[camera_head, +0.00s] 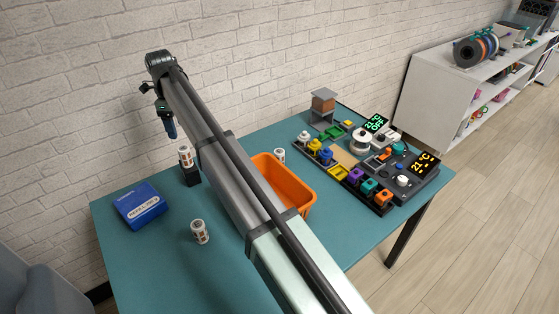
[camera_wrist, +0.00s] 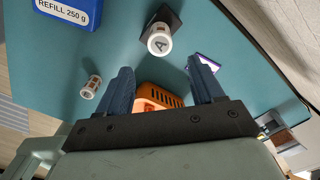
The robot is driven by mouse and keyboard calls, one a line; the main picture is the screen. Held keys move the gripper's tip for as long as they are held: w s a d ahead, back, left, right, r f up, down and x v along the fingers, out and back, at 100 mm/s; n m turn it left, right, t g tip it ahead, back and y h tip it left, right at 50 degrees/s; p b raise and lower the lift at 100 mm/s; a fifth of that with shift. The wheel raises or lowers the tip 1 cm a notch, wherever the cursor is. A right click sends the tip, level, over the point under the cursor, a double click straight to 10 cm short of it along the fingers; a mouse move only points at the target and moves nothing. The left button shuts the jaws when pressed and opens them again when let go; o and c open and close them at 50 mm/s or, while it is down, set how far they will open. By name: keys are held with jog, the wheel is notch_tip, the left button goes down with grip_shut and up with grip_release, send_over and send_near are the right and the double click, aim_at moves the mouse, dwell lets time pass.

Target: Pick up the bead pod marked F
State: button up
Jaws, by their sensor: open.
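My gripper (camera_head: 168,128) is raised above the back of the table, near the wall. In the wrist view its two dark blue fingers (camera_wrist: 159,66) are apart with nothing between them. A white pod with brown windows (camera_head: 185,155) stands on a black block; in the wrist view its lid (camera_wrist: 159,42) reads A. A second similar pod (camera_head: 200,232) stands on the table in front, also in the wrist view (camera_wrist: 91,87); its letter is not readable. A third pod (camera_head: 280,155) shows just behind the orange bin, its letter unreadable too. I see no F mark.
The orange bin (camera_head: 308,196) is partly hidden by my arm. A blue refill box (camera_head: 141,206) lies at the left. A tray of coloured pots (camera_head: 346,172) and a unit with lit displays (camera_head: 412,178) fill the right side. The teal table's (camera_head: 130,262) front left is clear.

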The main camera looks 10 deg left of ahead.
jog(key=shift+o, duration=0.4)
jog(key=w+d+m, duration=0.1)
jog(key=w+d, duration=0.6)
jog(key=d, duration=0.2)
jog(key=n, duration=0.8)
send_over(278, 152)
notch_tip(278, 152, down, 6)
notch_tip(278, 152, down, 14)
jog(key=shift+r, duration=0.25)
jog(key=shift+c, duration=0.2)
jog(key=c, duration=1.1)
